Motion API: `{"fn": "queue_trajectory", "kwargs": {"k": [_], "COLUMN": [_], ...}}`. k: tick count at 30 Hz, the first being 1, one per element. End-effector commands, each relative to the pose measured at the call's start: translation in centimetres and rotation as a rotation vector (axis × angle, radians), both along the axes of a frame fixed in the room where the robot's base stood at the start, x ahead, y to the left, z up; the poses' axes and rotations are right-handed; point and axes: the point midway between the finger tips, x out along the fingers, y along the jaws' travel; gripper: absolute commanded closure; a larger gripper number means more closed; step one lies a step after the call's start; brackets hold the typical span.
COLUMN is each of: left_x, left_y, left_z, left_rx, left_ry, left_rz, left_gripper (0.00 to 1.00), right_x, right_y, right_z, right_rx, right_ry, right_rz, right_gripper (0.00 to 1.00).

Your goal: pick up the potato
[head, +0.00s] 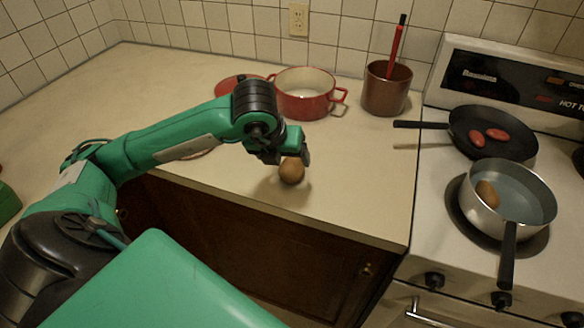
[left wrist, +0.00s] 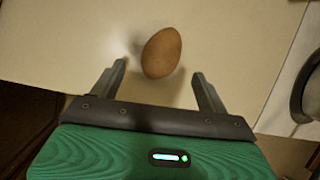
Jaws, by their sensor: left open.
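The potato (head: 291,171) is brown and egg-shaped and rests on the counter near its front edge. In the left wrist view the potato (left wrist: 161,53) lies just beyond the fingertips, roughly midway between them. I cannot tell whether a finger touches the potato. My right gripper is not in view.
A red pot (head: 305,95) and a brown utensil holder (head: 386,90) stand behind on the counter (head: 365,180). On the stove at right are a black pan (head: 510,140) with two reddish items and a steel saucepan (head: 530,195) holding a brown item. Counter right of the potato is clear.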

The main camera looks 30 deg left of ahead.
Motion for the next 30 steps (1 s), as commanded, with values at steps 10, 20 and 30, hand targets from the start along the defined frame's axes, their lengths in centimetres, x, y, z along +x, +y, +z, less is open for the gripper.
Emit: {"fn": "queue_trajectory", "kwargs": {"k": [10,20,30], "left_x": [2.3,2.8,2.8], "left_y": [0.1,0.1,0.1], "left_z": [-3.5,-4.7,-4.6], "left_rx": [-0.001,0.000,0.000], "left_ry": [0.004,0.000,-0.001], "left_rz": [0.001,0.000,0.000], "left_gripper": [0.23,0.23,0.75], "right_x": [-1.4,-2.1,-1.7], "right_y": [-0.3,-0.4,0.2], "right_z": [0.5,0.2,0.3], "right_rx": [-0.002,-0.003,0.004], "right_ry": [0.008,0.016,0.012], "right_rz": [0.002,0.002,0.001], "right_gripper": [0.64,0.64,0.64]}}
